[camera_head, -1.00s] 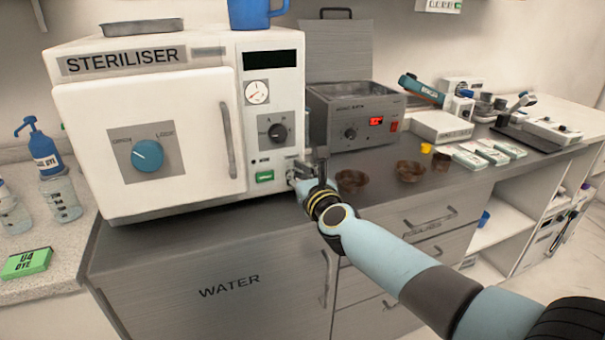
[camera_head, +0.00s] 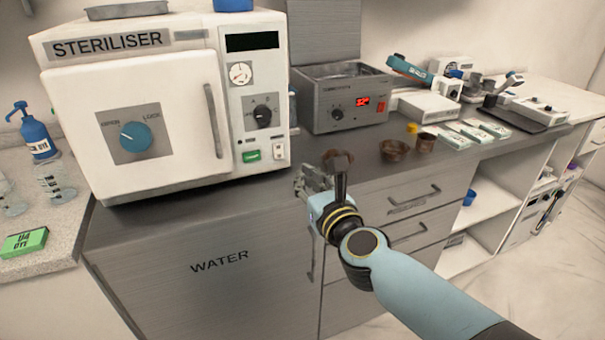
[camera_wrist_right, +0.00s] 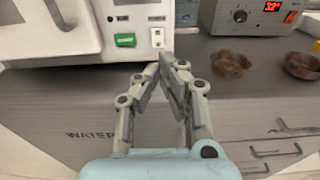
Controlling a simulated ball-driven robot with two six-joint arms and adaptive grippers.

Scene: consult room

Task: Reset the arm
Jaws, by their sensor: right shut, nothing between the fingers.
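My right arm (camera_head: 420,295) reaches in from the lower right in the head view. Its gripper (camera_head: 318,180) is in front of the counter edge, below and right of the steriliser (camera_head: 75,120). In the right wrist view the fingertips (camera_wrist_right: 168,58) meet with nothing between them. They point towards the steriliser's lower front, near its green switch (camera_wrist_right: 125,40). The steriliser door is closed against the body. My left gripper is not in view.
Brown bowls (camera_head: 395,150) stand on the dark counter (camera_head: 240,200), one of them partly behind the gripper. A grey water bath (camera_head: 340,108) with a red display stands behind them. Cabinet drawers (camera_head: 400,205) with handles are below the counter. A green box (camera_head: 24,243) lies at the left.

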